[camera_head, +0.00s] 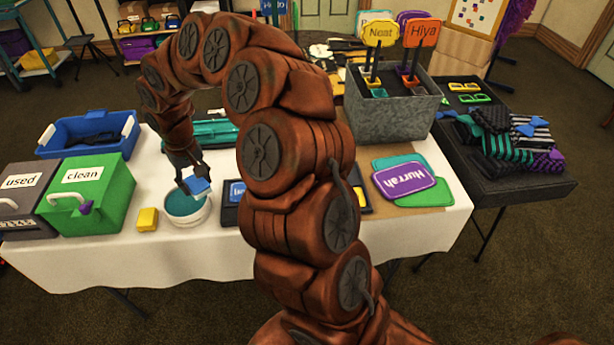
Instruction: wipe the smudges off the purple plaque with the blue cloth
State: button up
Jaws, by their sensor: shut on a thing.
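My gripper (190,178) is shut on the blue cloth (199,187), which hangs below the fingers. Both are over the round white tub (190,219) with teal liquid inside. I cannot tell whether the cloth touches the liquid. My arm bends across the middle of the view and hides part of the table.
Left of the tub are a yellow block (147,219), a green "clean" box (105,205) and a grey "used" box (22,200). A blue bin (65,151) stands behind. A grey metal box (396,125) holding signs stands behind the plaques. The front right tablecloth is clear.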

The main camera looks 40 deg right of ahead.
jog(key=s+d+f+m+b, duration=0.1)
jog(key=s+d+m+b, duration=0.35)
jog(key=s+d, duration=0.7)
jog(key=s+d+f+m+b, duration=0.1)
jog(key=s+d+m+b, duration=0.45)
jog(key=d, duration=0.95)
jog(key=shift+n, duration=0.7)
jog(key=shift+s+a+f+b, duration=0.1)
jog(key=shift+s+f+b, duration=0.25)
jog(key=shift+f, duration=0.65)
jog(key=shift+s+a+f+b, duration=0.15)
jog(key=shift+s+f, duration=0.25)
jog(key=shift+f, duration=0.6)
jog(key=shift+s+f+b, duration=0.3)
jog(key=shift+s+f, duration=0.1)
jog(key=shift+f, duration=0.6)
jog(key=shift+f+b, duration=0.5)
jog(key=shift+f, duration=0.5)
jog(key=shift+w+a+r, duration=0.1)
jog(key=shift+w+a, duration=0.55)
jog(key=shift+a, duration=0.25)
jog(key=shift+w+a, duration=0.65)
jog(key=shift+a, duration=0.2)
jog(key=shift+w+a, duration=0.65)
jog(key=shift+a, duration=0.25)
jog(key=shift+w+a, duration=0.65)
jog(key=shift+a, duration=0.2)
